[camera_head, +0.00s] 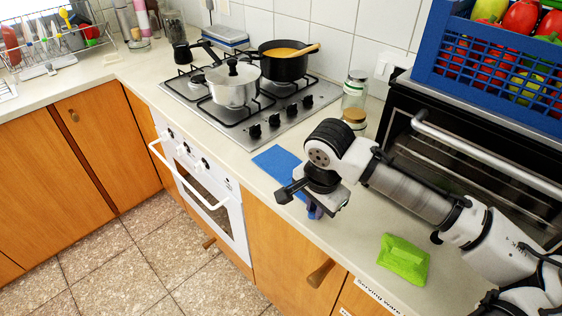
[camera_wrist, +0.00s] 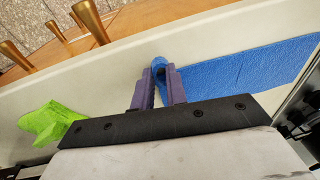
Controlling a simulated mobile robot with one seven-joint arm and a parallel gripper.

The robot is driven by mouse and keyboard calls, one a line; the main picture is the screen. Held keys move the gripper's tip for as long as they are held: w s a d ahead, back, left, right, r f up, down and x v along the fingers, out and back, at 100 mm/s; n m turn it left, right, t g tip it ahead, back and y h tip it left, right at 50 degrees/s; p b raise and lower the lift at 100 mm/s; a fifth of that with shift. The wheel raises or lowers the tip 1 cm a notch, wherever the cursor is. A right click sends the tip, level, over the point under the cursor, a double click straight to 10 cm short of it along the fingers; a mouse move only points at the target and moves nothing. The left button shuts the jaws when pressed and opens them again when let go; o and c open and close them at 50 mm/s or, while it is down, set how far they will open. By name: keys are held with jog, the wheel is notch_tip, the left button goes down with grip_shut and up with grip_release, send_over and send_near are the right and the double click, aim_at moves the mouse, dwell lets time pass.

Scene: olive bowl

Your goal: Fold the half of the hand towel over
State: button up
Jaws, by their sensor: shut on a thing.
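The blue hand towel (camera_head: 277,162) lies on the pale counter beside the stove in the head view. In the wrist view the towel (camera_wrist: 245,70) stretches flat to the right, and its near end is bunched up into a curl between my fingers. My gripper (camera_head: 315,211) is over the counter's front part, at the towel's end. In the wrist view the purple fingers of my gripper (camera_wrist: 159,88) are closed around the raised blue end. In the head view my wrist hides much of the towel.
A bright green cloth or packet (camera_head: 403,260) lies on the counter to the right. A glass jar (camera_head: 355,97) stands behind the towel. The stove (camera_head: 250,112) with pots is to the left, and a black oven (camera_head: 470,150) with a blue crate (camera_head: 500,75) is behind my arm.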

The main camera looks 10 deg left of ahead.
jog(key=shift+w+a+r+g+h+p, duration=0.15)
jog(key=shift+r+g+h+p, duration=0.3)
jog(key=shift+p, duration=0.45)
jog(key=shift+w+a+r+g+h+p, duration=0.2)
jog(key=shift+r+p, duration=0.3)
jog(key=shift+p, duration=0.4)
jog(key=shift+s+d, duration=0.1)
jog(key=shift+s, duration=0.05)
jog(key=shift+r+h+p, duration=0.25)
jog(key=shift+r+p, duration=0.05)
jog(key=shift+p, duration=0.25)
jog(key=shift+w+a+r+g+h+p, duration=0.2)
jog(key=shift+a+r+g+h+p, duration=0.2)
jog(key=shift+p, duration=0.4)
jog(key=shift+r, duration=0.1)
jog(key=shift+d, duration=0.1)
jog(key=shift+w+a+r+g+h, duration=0.2)
jog(key=shift+a+r+g+h, duration=0.05)
jog(key=shift+r+g+h, duration=0.15)
jog(key=shift+w+a+r+g+h, duration=0.1)
jog(key=shift+a+r+g+h, duration=0.15)
jog(key=shift+r+h, duration=0.25)
